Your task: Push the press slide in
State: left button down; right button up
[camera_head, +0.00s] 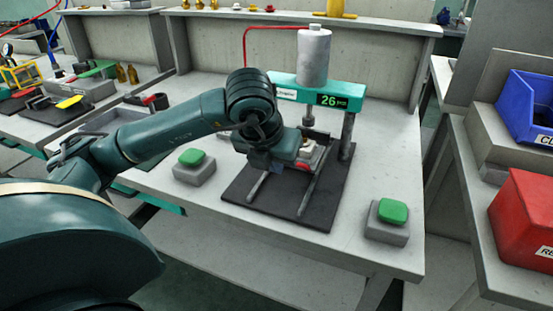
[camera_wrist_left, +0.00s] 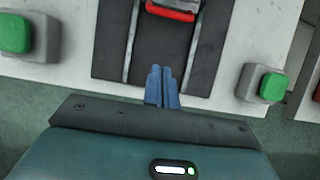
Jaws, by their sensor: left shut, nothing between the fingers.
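The press (camera_head: 312,60) stands on the bench with a grey cylinder, a teal crossbar and a display reading 26. Its slide, with a red front bar (camera_wrist_left: 170,12), sits between two rails under the press. In the head view the slide (camera_head: 307,160) is partly hidden by my left gripper. My left gripper (camera_head: 277,168) is over the dark base plate (camera_head: 315,215), in front of the slide. In the left wrist view its blue fingertips (camera_wrist_left: 161,72) are together and empty between the rails, with a gap in the picture to the red bar. My right gripper does not show.
Green push buttons stand left (camera_head: 191,158) and right (camera_head: 393,212) of the base plate. A blue bin (camera_head: 515,105) and a red bin (camera_head: 520,220) are at the right. A shelf (camera_head: 240,14) runs behind. The bench front is clear.

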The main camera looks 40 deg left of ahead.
pick_arm(q)
jog(key=x, duration=0.6)
jog(key=w, duration=0.3)
jog(key=shift+w+a, duration=0.1)
jog(key=shift+a, duration=0.2)
jog(key=shift+w+a, duration=0.15)
jog(key=shift+w, duration=0.35)
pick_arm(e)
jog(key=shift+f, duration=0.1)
pick_arm(q)
jog(key=shift+w, duration=0.1)
